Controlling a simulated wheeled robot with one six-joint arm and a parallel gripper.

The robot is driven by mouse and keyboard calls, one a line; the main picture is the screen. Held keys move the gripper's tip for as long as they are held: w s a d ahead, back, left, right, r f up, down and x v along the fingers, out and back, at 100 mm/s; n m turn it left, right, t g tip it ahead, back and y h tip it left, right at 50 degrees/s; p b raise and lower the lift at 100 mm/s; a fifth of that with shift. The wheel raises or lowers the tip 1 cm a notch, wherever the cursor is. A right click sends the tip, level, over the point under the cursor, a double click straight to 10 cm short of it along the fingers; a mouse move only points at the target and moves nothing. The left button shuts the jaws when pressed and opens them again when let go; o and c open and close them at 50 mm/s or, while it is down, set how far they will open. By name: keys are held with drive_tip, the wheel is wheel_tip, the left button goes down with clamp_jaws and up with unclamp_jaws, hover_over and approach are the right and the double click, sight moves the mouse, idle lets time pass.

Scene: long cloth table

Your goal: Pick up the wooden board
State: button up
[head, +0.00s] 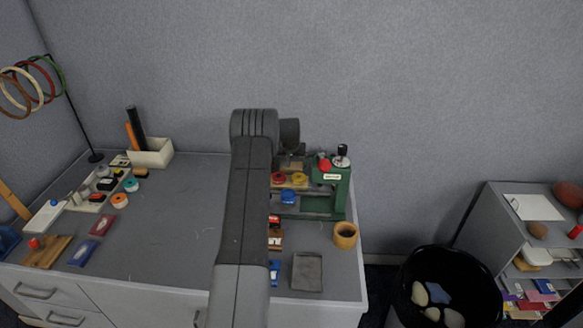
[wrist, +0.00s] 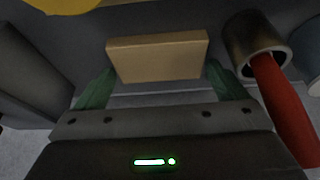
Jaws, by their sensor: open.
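A plain tan wooden board (wrist: 158,58) shows at the upper middle of the wrist view, face toward the camera. My gripper (wrist: 161,76) is open, with one green finger at the board's lower left and the other at its lower right. I cannot tell whether either finger touches the board. In the head view my arm reaches over the table to the green stand at the back, and its own links hide the gripper's fingers.
The green stand (head: 340,190) holds small coloured items. A wooden cup (head: 345,236) and grey tray (head: 307,271) are nearer. The table's middle left (head: 170,220) is clear.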

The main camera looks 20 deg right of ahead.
drive_tip(key=c, duration=0.8)
drive_tip(key=shift+o, duration=0.2)
